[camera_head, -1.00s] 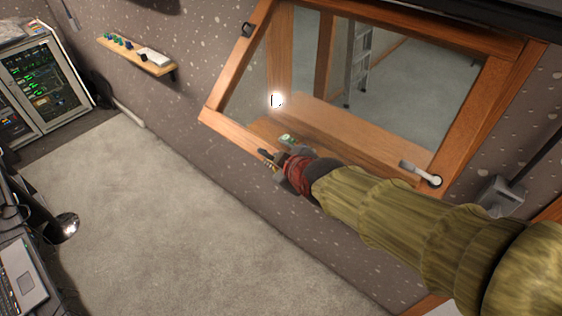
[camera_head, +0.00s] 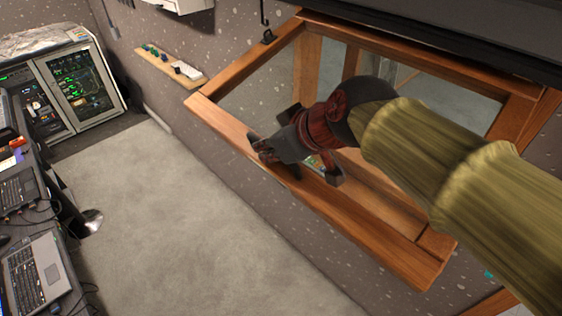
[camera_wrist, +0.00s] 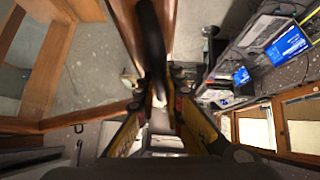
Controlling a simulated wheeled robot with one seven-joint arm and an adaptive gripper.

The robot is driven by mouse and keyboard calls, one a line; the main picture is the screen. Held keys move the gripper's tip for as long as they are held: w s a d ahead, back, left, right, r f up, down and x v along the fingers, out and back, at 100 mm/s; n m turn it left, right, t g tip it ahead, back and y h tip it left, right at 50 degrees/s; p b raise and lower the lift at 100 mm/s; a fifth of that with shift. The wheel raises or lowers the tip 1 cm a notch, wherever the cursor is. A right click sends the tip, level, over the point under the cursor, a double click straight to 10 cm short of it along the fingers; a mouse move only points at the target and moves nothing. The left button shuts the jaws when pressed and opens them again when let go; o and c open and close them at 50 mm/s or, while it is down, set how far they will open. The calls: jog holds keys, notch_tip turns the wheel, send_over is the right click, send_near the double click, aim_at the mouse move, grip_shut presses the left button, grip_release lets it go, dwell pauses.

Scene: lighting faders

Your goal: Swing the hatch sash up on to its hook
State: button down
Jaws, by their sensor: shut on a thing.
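The hatch sash (camera_head: 345,215) is a wooden frame with a glass pane. It stands tilted out from the wall, its lower rail toward the room and its top edge by the dark overhead edge. My gripper (camera_head: 270,150) is at the lower rail. In the wrist view its yellow-sided fingers (camera_wrist: 155,108) are closed on a dark bar, the sash's handle (camera_wrist: 152,45), beside the wooden rail (camera_wrist: 128,25). The grip itself is partly hidden in the head view. A thin dark hook (camera_head: 264,16) hangs above the opening's upper left corner, apart from the sash.
A small shelf (camera_head: 155,68) with knobs is on the wall at left. Equipment racks (camera_head: 85,85) and a desk with laptops (camera_head: 40,270) stand further left. The carpeted floor (camera_head: 190,220) between is clear. A dark overhead edge (camera_head: 440,40) runs above the opening.

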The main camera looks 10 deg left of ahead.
notch_tip(320, 180, up, 11)
jog(key=s+p, duration=0.1)
jog(key=p, duration=0.2)
jog(key=shift+a+r+g+y, duration=0.15)
jog(key=shift+a+g+y, duration=0.15)
jog(key=shift+a, duration=0.05)
jog(key=c, duration=1.9)
grip_release()
jog(key=v, duration=1.1)
jog(key=shift+s+d+r, duration=0.2)
jog(key=shift+d+r, duration=0.05)
